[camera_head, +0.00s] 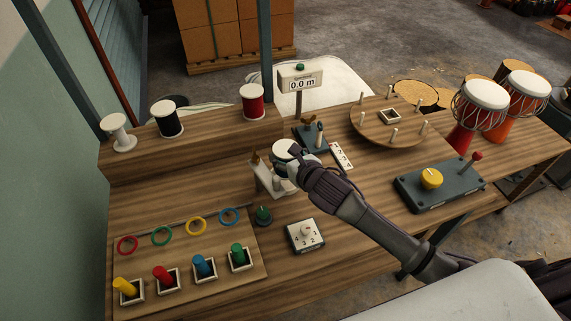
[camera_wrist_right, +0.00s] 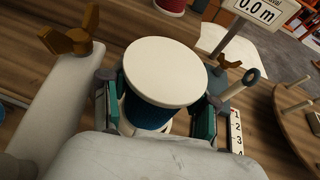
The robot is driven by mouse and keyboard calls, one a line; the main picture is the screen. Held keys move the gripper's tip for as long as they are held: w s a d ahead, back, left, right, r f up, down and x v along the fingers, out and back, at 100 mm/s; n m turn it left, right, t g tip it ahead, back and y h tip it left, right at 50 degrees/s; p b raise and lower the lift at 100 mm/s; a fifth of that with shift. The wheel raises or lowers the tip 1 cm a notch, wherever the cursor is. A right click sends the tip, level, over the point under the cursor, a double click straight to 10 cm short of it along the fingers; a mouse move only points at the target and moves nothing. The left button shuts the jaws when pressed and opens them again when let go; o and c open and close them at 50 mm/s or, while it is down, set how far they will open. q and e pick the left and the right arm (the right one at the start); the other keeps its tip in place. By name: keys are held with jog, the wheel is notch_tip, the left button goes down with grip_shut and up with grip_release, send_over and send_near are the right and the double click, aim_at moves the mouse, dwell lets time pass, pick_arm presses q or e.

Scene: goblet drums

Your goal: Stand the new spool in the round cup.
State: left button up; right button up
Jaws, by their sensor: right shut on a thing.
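The spool with dark blue thread and pale round ends (camera_wrist_right: 162,72) is between the fingers of my right gripper (camera_wrist_right: 156,108). Its top end faces up toward the wrist camera. In the head view the spool's top (camera_head: 285,147) shows just beyond my right gripper (camera_head: 294,163), beside a white bracket (camera_head: 266,180) with a brown wing nut. My right gripper is shut on the spool. The spool's lower end is hidden, so I cannot tell what it rests on. I cannot make out the round cup. My left gripper is not in view.
White, black and red spools (camera_head: 252,101) stand on the raised shelf behind. A dark stand (camera_head: 311,138) and the 0.0 m display (camera_head: 300,82) are close beyond the gripper. A round peg board (camera_head: 374,128) and a yellow-knob box (camera_head: 438,187) lie right.

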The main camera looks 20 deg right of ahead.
jog(key=shift+w+a+f, duration=0.1)
jog(key=shift+w+f, duration=0.05)
jog(key=shift+w, duration=0.05)
notch_tip(320, 180, down, 3)
jog(key=shift+f, duration=0.45)
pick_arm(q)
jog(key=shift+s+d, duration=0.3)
pick_arm(e)
jog(key=shift+f, duration=0.15)
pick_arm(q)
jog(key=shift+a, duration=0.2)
pick_arm(e)
jog(key=o, duration=1.3)
